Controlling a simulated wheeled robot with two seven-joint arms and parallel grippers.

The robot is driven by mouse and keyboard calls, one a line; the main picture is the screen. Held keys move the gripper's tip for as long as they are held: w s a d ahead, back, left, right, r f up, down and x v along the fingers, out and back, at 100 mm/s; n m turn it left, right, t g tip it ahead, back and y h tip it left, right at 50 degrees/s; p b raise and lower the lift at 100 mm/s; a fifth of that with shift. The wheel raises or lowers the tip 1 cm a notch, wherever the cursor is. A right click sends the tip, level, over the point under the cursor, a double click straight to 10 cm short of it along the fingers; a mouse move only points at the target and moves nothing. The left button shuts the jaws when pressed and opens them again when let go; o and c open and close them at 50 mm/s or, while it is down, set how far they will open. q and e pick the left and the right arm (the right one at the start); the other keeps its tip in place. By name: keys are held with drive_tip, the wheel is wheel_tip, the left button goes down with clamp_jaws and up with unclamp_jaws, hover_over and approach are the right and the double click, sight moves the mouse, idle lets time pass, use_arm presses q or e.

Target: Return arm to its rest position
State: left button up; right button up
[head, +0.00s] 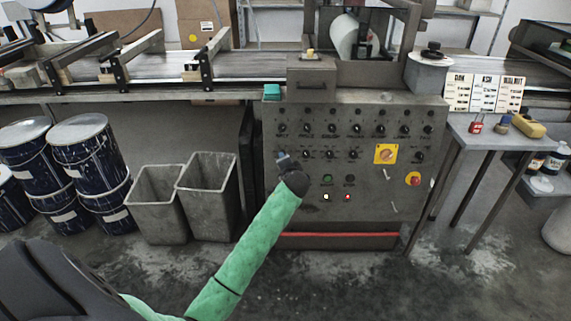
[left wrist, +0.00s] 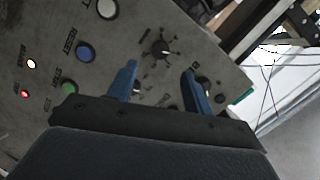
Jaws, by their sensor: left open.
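My left gripper (head: 284,158) is in front of the grey control panel (head: 285,225), at the left part of its lower knob row. My green-sleeved left arm reaches up to it from the bottom left. In the left wrist view the two blue fingers of the gripper (left wrist: 160,70) stand apart with nothing held between them. A black rotary knob (left wrist: 160,50) shows on the panel beyond the fingertips. I cannot tell how far the fingertips are from the panel. My right gripper is not in view.
Two grey bins (head: 160,215) and dark blue drums (head: 100,165) stand left of the panel. A side table (head: 478,130) with small items is at the right. The conveyor (head: 245,70) runs behind. Open floor (head: 330,285) lies in front of the panel.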

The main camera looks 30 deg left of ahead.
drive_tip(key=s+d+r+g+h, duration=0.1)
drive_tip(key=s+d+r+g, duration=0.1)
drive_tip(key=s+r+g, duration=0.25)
use_arm(q)
drive_tip(key=s+d+r+n+g+h+p, duration=0.1)
drive_tip(key=s+d+n+g+h+p, duration=0.5)
drive_tip(key=s+d, duration=1.35)
drive_tip(key=s+d+f+m+g+h+p, duration=0.1)
drive_tip(key=s+d, duration=0.3)
drive_tip(key=s, duration=0.6)
drive_tip(key=s+d+f+m+h+p, duration=0.1)
drive_tip(key=s+d+f+h+p, duration=0.1)
drive_tip(key=s+d, duration=0.3)
drive_tip(key=s+d+f+m+g+h+p, duration=0.1)
drive_tip(key=s+d, duration=0.4)
drive_tip(key=s, duration=0.9)
drive_tip(key=shift+s+f+g+h+p, duration=0.3)
drive_tip(key=shift+h+p, duration=0.3)
drive_tip(key=shift+p, duration=0.25)
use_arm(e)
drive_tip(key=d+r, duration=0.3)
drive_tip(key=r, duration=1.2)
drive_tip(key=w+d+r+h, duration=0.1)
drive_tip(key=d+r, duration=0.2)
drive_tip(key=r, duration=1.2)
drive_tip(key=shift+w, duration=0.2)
